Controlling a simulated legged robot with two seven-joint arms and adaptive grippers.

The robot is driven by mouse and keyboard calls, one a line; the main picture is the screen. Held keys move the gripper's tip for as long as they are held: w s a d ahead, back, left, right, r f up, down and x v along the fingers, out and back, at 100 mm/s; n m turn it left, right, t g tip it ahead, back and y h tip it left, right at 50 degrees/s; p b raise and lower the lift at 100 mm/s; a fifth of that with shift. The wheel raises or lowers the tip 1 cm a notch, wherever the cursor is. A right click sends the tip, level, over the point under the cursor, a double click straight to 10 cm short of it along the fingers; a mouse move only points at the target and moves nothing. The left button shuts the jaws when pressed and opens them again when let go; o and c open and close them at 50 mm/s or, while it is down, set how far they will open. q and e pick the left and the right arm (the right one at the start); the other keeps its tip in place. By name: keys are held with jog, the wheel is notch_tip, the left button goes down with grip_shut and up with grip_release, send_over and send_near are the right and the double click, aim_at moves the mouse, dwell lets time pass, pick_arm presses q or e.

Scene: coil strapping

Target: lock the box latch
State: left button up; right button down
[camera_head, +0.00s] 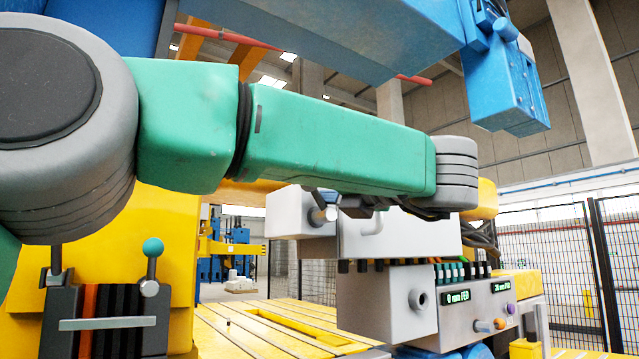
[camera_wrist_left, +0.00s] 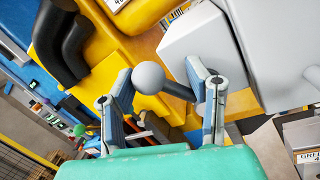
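In the left wrist view, a lever with a grey ball knob (camera_wrist_left: 149,77) and a dark stem sticks out in front of a yellow body and a pale grey box (camera_wrist_left: 205,65). My left gripper (camera_wrist_left: 158,70) is open, one finger on each side of the knob; I cannot tell whether either finger touches it. In the head view, my green left arm reaches across to the right, and its gripper is mostly hidden behind the arm. A small grey ball knob (camera_head: 330,214) shows on the front of the pale box (camera_head: 395,237) under the arm. My right gripper is not in view.
A control unit with displays (camera_head: 385,300) stands below the pale box. A lever bank with a teal knob (camera_head: 153,247) is at lower left. A blue machine head (camera_head: 510,90) hangs at upper right. A yellow slatted bed (camera_head: 250,330) lies below; a mesh fence (camera_head: 560,270) stands behind.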

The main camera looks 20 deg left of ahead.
pick_arm(q)
jog(key=shift+o, duration=0.2)
jog(key=shift+w+a, duration=0.2)
jog(key=shift+a, duration=0.05)
jog(key=shift+s+d, duration=0.25)
jog(key=shift+d, duration=0.05)
jog(key=v, duration=1.1)
jog(key=shift+w+d+f, duration=0.15)
jog(key=shift+d, duration=0.1)
